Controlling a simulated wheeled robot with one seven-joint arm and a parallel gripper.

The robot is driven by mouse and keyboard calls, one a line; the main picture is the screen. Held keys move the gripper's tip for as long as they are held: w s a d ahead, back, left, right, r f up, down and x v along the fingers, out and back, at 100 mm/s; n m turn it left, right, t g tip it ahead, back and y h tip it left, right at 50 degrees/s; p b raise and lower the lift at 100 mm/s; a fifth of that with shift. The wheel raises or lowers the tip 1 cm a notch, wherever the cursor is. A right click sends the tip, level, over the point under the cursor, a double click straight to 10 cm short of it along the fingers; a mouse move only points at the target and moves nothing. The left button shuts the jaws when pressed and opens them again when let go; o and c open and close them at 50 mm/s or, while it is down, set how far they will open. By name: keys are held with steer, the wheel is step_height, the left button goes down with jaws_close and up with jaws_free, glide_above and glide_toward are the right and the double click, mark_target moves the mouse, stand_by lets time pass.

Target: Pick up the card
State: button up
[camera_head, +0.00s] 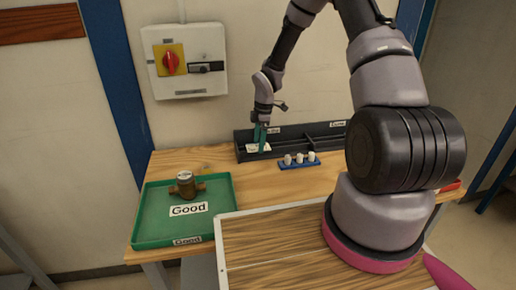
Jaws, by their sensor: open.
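The card (254,148) is a small white piece in the left compartment of the black organiser (243,157) at the back of the table. My gripper (261,146) points down at that compartment, with its greenish fingers right at the card and partly in front of it. The gripper is open. I cannot tell whether the fingers touch the card or stand on both sides of it.
A green tray (150,223) labelled "Good" holds a brass meter (185,185) at the left. A blue rack (299,165) with several white pieces stands before the organiser. A grey switch box (185,60) hangs on the wall. Bare wood (222,157) lies between tray and organiser.

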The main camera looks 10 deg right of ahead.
steer(key=c, duration=1.1)
